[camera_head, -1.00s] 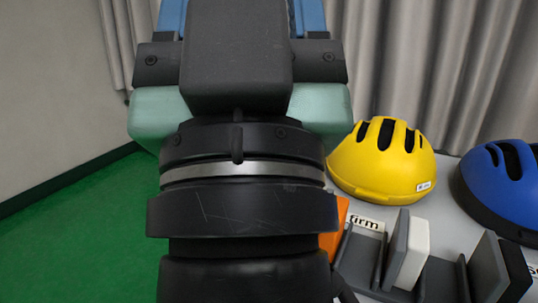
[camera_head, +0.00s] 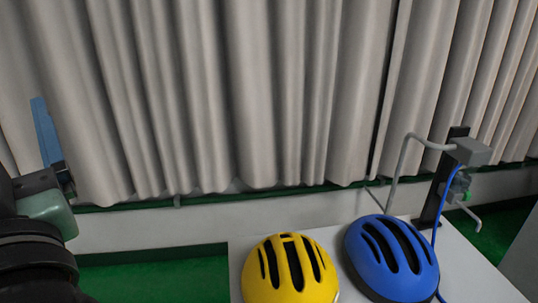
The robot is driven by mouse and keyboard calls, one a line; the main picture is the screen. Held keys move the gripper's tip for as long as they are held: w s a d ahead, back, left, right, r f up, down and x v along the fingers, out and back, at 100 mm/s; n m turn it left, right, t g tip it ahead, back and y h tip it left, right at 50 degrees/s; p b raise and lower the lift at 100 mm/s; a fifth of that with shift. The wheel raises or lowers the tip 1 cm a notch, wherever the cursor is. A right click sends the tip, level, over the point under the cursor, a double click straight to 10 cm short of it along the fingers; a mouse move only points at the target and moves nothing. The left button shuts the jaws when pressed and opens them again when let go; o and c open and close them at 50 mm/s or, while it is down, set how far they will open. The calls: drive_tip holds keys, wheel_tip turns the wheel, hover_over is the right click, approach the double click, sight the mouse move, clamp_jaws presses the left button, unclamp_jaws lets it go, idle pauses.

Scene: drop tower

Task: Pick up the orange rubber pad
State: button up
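The orange rubber pad is not in view now. My gripper (camera_head: 45,130) is at the left edge, partly cut off by the frame. One blue finger shows, pointing up in the picture; the other finger is not visible, so its opening cannot be judged. Nothing is seen held at the visible finger.
A yellow helmet (camera_head: 291,272) and a blue helmet (camera_head: 392,257) sit on a light grey table (camera_head: 472,268). A stand with a bent grey rod and blue cable (camera_head: 452,180) rises behind the blue helmet. Grey curtains (camera_head: 250,90) hang at the back.

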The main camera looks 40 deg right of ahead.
drive_tip(key=w+d+r+g+h+p, duration=0.1)
drive_tip(key=w+d+r+g+p, duration=0.4)
drive_tip(key=p, duration=1.6)
drive_tip(key=s+d+f+m+g+h+p, duration=0.1)
drive_tip(key=s+d+f+g+p, duration=0.15)
drive_tip(key=d+f+g, duration=0.35)
drive_tip(key=s+d+f+m+g+h+p, duration=0.15)
drive_tip(key=s+d+f, duration=0.25)
drive_tip(key=f, duration=0.5)
drive_tip(key=s+d+f+m+g+y, duration=0.2)
drive_tip(key=s+f+g, duration=0.3)
drive_tip(key=s+f, duration=0.6)
drive_tip(key=s+d+f+m+g+y, duration=0.15)
drive_tip(key=s+f+g, duration=0.35)
drive_tip(key=s+f, duration=0.55)
drive_tip(key=f, duration=0.6)
drive_tip(key=shift+s+a+f, duration=0.1)
drive_tip(key=shift+s+a, duration=0.2)
drive_tip(key=shift+s, duration=0.1)
drive_tip(key=shift+w+f+p, duration=0.2)
drive_tip(key=shift+f+p, duration=0.1)
drive_tip(key=shift+f, duration=2.85)
